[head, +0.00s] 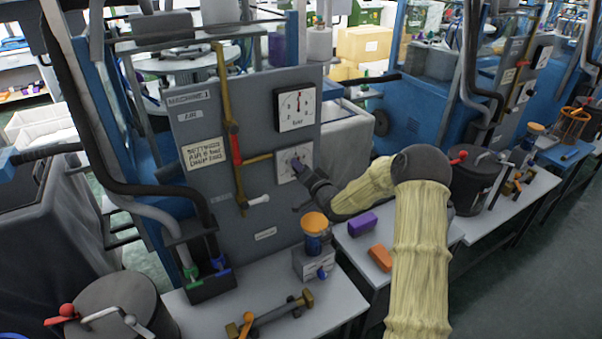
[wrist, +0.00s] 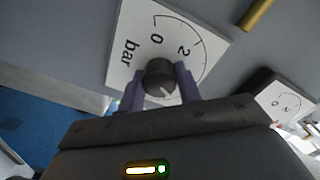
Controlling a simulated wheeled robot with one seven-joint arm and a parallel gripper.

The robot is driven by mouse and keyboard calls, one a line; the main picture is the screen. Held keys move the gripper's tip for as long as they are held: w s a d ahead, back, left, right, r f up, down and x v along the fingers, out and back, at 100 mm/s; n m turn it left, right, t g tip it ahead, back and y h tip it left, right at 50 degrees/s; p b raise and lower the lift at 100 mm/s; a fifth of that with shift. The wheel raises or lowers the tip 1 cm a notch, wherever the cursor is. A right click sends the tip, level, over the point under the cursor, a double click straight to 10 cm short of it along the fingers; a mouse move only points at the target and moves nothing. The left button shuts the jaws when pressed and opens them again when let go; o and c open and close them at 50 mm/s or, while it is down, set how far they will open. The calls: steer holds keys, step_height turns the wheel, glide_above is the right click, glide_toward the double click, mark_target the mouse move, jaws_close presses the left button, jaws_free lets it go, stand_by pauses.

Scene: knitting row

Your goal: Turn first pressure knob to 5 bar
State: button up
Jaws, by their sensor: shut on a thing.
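The pressure knob (wrist: 158,72) is a dark round knob on a white dial plate (wrist: 130,42) marked 0, 2 and bar. A light mark shows on its lower right edge in the wrist view. My gripper (wrist: 161,88) has its two purple fingers on opposite sides of the knob, shut on it. In the head view, my gripper (head: 298,164) reaches the lower dial plate (head: 281,167) on the grey panel labelled MACHINE 1 (head: 188,97) and mostly hides the knob. Above it, a pressure gauge (head: 288,119) has a red needle pointing roughly up.
A yellowish settings note (head: 203,153) and a red-handled brass pipe (head: 236,150) are left of the dials. A purple block (head: 362,224) and an orange block (head: 380,258) lie beneath my arm.

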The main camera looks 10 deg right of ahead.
steer(key=shift+f+m, duration=0.15)
steer(key=shift+m, duration=0.25)
steer(key=o, duration=1)
steer(key=b+v, duration=0.4)
steer(key=v, duration=1.3)
steer(key=shift+s, duration=0.2)
